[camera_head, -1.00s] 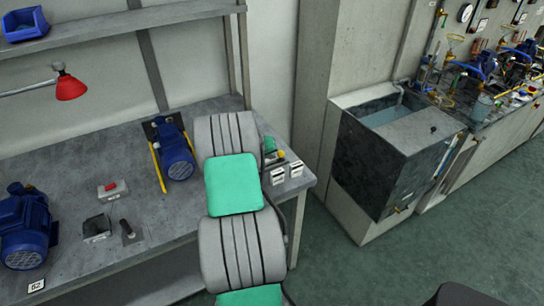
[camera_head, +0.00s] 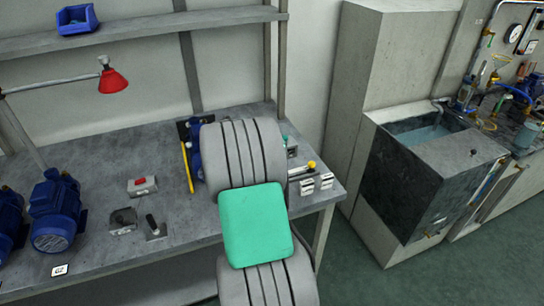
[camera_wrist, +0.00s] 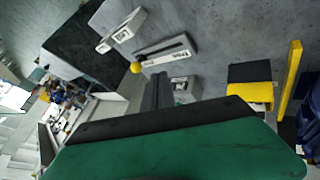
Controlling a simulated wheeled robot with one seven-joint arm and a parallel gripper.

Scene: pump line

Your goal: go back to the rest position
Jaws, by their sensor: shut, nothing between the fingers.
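My gripper (camera_wrist: 156,80) shows in the wrist view as two dark fingers side by side, shut and empty, past the dark edge of my green wrist cover. In the head view my grey and green arm stands in front of the right part of the workbench (camera_head: 95,215), and my gripper is hidden behind it. In the wrist view the fingers point over the bench top, near a small grey labelled block (camera_wrist: 186,91) and a fitting with a yellow ball (camera_wrist: 135,67). I cannot tell whether they touch anything.
Blue motors (camera_head: 54,225), a red-button box (camera_head: 142,186) and a red lamp (camera_head: 113,82) are left of my arm. A yellow bar (camera_head: 187,167) lies close beside it. A shelf (camera_head: 150,33) runs above. A sink (camera_head: 420,135) stands right, with open floor in front.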

